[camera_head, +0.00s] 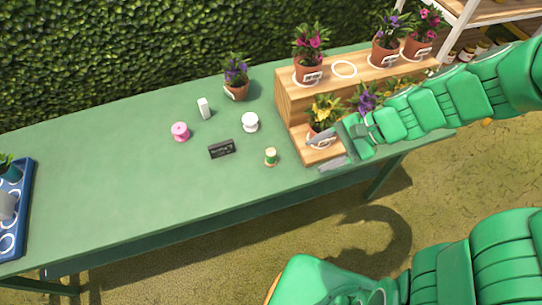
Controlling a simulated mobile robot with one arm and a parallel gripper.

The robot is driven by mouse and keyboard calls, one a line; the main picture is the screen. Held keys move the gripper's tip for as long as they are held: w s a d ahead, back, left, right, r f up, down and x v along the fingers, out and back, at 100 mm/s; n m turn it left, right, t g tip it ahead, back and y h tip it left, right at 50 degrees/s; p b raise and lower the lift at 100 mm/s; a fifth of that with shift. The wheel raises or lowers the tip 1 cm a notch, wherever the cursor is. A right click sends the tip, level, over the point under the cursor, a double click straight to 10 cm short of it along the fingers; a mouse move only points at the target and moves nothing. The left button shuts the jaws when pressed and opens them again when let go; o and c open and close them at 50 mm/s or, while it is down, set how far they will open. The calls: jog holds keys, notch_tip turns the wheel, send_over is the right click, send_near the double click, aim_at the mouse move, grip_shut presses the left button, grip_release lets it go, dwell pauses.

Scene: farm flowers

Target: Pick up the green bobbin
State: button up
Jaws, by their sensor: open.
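The green bobbin (271,156) stands upright on the green table near its front edge, with pale ends and a green middle. It is small in the picture. My gripper (326,152) is open and empty, to the right of the bobbin and apart from it. Its grey fingers point left, over or in front of the lower step of the wooden stand. How high the fingers are above the table is hard to tell. A white bobbin (250,122) and a pink bobbin (180,131) stand farther back to the left.
A dark label sign (221,149) lies left of the green bobbin. A small white block (204,108) and a potted purple flower (236,80) stand behind. The wooden stand (292,98) holds several flower pots. A blue tray (22,215) is far left. The table's left middle is clear.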

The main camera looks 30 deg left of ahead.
jog(key=w+a+f+m+y, duration=0.3)
jog(key=w+a+f+m, duration=0.2)
jog(key=f, duration=0.2)
jog(key=m+t+y, duration=0.1)
jog(key=m+t, duration=0.1)
jog(key=m, duration=0.3)
send_near(277, 163)
jog(key=r, duration=0.1)
jog(key=a+r, duration=0.1)
jog(key=r, duration=0.2)
jog(key=shift+s+a+r, duration=0.1)
jog(key=shift+a+r, duration=0.25)
jog(key=shift+f+m, duration=0.5)
jog(key=shift+f, duration=0.05)
jog(key=shift+x, duration=1.35)
jog(key=shift+r+x, duration=0.2)
jog(key=shift+x, duration=2.45)
jog(key=shift+s, duration=0.1)
jog(key=shift+c, duration=0.5)
grip_shut()
